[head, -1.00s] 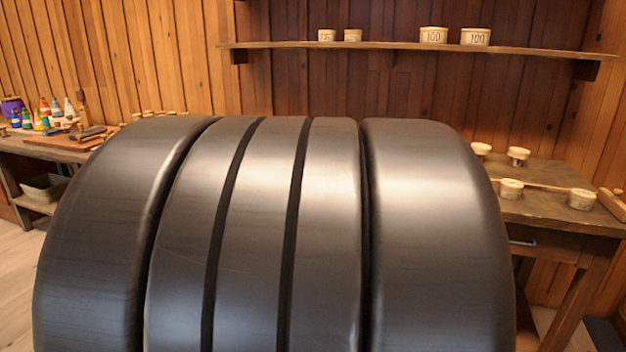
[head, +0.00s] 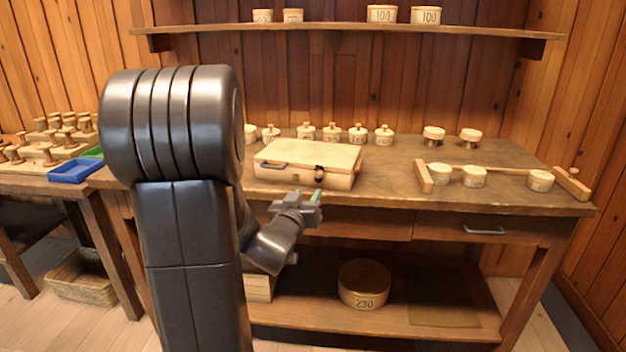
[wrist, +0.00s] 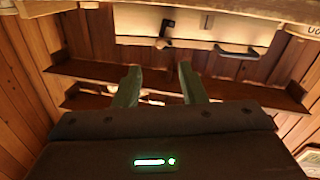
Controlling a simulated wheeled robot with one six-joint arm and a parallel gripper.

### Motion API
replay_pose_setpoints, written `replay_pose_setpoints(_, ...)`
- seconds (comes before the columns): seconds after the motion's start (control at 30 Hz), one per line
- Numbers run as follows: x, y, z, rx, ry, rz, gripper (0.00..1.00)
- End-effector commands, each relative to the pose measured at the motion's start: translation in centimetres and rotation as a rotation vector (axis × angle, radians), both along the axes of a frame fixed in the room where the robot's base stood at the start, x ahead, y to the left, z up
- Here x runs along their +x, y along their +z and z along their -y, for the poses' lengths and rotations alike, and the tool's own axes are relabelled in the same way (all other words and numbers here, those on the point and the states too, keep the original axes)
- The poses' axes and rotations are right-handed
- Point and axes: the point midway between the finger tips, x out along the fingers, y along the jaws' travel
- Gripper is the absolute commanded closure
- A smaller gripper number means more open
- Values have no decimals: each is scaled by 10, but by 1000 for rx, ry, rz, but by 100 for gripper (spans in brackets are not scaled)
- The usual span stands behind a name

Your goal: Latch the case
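The case (head: 300,155) is a pale box on the workbench, with its lid down. Its front has a dark handle (head: 274,164) at the left and a small dark latch (head: 319,171) right of the middle. I cannot tell whether the latch is fastened. My gripper (head: 305,197) is in front of the case, below and apart from it, at the bench's front edge. In the wrist view, which looks upside down, the fingers of my gripper (wrist: 157,78) are apart with nothing held between them. The case (wrist: 200,47), its latch (wrist: 164,35) and handle (wrist: 238,51) show beyond the fingertips.
Several lidded pots stand behind the case on the workbench (head: 400,190). A wooden rack (head: 424,176) with pots is to the right. A blue tray (head: 76,171) sits on the left table. A round box marked 230 (head: 364,284) is on the lower shelf.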

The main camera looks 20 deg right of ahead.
Motion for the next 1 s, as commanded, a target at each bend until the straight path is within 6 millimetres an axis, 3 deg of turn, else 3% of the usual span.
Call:
replay_pose_setpoints(0.4, 61, 0, 54, 0, 1, 0, 63)
replay_pose_setpoints(0.6, 72, 0, 64, 1, 2, -1, 63)
replay_pose_setpoints(0.9, 74, 0, 65, 0, 2, 0, 63)
replay_pose_setpoints(1.0, 74, 0, 65, 0, 2, 0, 82)
